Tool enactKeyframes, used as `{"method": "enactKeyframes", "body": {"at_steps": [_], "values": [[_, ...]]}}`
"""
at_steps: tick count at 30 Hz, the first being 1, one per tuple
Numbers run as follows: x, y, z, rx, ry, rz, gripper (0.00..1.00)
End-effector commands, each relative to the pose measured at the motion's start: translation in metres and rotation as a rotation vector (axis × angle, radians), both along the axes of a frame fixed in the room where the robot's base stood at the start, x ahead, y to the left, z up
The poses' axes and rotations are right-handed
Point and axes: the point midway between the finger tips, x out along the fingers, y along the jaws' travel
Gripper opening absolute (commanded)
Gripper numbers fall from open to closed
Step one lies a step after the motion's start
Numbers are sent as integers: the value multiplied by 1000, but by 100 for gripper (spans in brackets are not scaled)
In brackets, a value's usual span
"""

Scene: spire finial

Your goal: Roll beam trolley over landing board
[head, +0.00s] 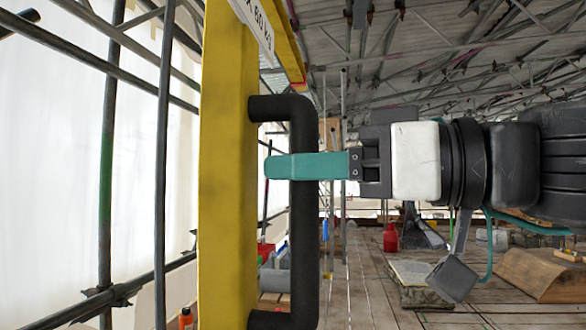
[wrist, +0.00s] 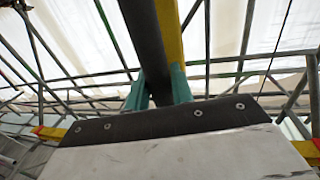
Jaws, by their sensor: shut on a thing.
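A tall yellow metal part (head: 228,200), which I take to be the beam trolley, stands close at the left of the head view. A black D-shaped handle (head: 305,240) is fixed to its right side. My gripper (head: 290,166) reaches in from the right, its teal fingers shut around the upright bar of the handle. In the wrist view the black bar (wrist: 146,40) passes between the teal fingers (wrist: 160,92), with the yellow part (wrist: 173,45) behind it. A white label with partly cut-off lettering is at the top (head: 253,25). I cannot pick out the landing board.
Scaffold poles (head: 163,150) and white sheeting (head: 60,150) fill the left. A plank floor (head: 365,285) lies below, with a red container (head: 390,238), a stone slab (head: 412,275) and a curved wooden piece (head: 535,273) to the right. An orange bottle (head: 186,318) is at lower left.

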Motion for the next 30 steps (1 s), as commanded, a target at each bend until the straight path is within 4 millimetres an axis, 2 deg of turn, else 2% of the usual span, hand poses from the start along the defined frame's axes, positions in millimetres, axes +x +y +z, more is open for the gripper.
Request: {"method": "enactKeyframes", "body": {"at_steps": [6, 17, 18, 19, 30], "values": [[-10, -4, 1, 2, -1, -15, 0], [-12, -4, 1, 1, -1, -10, 0], [-13, -3, 1, 1, -1, -9, 34], [-12, -3, 1, 1, -1, -10, 43], [-12, -6, 1, 2, -2, -15, 43]]}}
